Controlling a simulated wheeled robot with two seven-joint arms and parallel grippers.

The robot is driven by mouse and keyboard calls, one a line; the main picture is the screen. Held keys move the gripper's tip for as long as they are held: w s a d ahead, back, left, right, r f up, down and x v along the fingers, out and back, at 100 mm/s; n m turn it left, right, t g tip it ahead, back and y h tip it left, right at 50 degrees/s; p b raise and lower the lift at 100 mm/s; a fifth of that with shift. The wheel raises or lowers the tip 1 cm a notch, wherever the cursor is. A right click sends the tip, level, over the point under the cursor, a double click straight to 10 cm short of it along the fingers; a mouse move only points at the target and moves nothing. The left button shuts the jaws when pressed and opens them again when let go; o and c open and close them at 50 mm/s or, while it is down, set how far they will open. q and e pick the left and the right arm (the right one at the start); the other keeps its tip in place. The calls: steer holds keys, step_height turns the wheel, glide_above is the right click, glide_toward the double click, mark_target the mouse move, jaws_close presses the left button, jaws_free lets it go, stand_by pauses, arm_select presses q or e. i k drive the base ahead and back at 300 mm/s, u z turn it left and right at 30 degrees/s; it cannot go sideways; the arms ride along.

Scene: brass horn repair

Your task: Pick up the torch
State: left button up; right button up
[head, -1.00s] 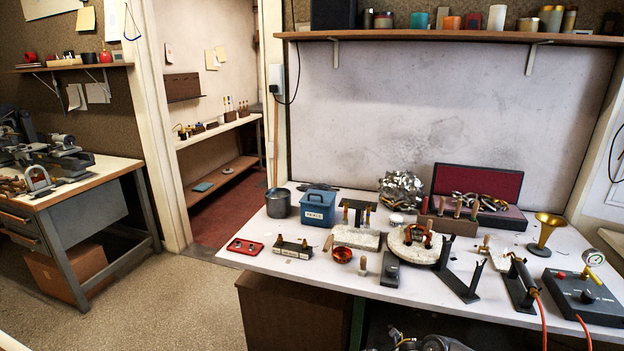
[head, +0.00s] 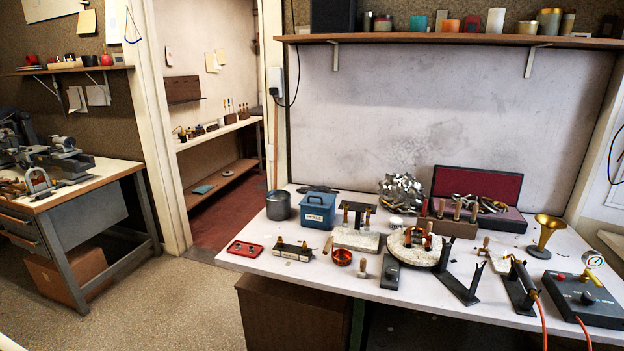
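The torch (head: 519,270) rests on a dark stand (head: 520,294) at the right of the white workbench, in the head view. Neither of my grippers shows in the view.
A grey control box (head: 584,304) with a gauge (head: 592,259) stands right of the torch. A brass horn bell (head: 545,232) is behind it, and a dark V-shaped stand (head: 464,287) is to its left. The bench's front left has free room.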

mark_target(521, 270)
steer(key=z, duration=1.3)
